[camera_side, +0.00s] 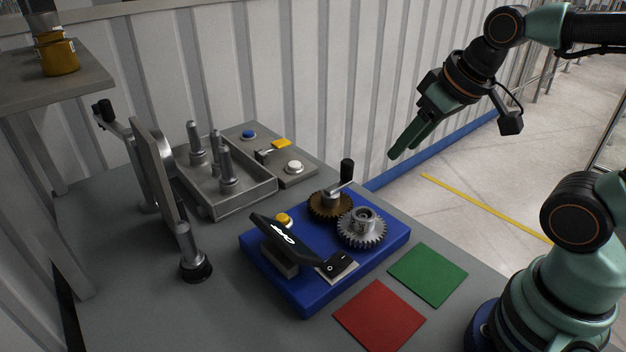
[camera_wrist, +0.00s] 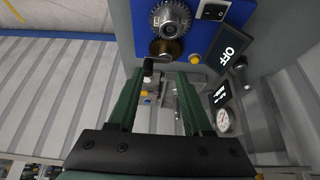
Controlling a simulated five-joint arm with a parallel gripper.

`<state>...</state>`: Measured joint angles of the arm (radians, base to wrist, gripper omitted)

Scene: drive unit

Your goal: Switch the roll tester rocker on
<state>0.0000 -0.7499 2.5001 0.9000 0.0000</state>
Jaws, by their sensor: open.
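The roll tester is a blue base (camera_side: 310,296) on the grey table, with two meshed gears and a black display. Its black rocker (camera_side: 337,264) sits on a light plate at the front corner, below the display (camera_side: 283,236). In the wrist view the rocker (camera_wrist: 213,10) is at the top edge, with the display (camera_wrist: 229,53) reading OFF beside it. Which way the rocker is tipped is too small to tell. My gripper (camera_side: 403,154) is open and empty, in the air above and to the right of the tester, apart from everything.
A brown gear (camera_side: 329,206) with a black-knobbed crank and a steel gear (camera_side: 362,228) stand on the base near the rocker. A yellow button (camera_side: 283,219) is behind the display. Green (camera_side: 428,274) and red (camera_side: 379,316) mats lie in front. A metal tray (camera_side: 240,203) with upright pins stands behind.

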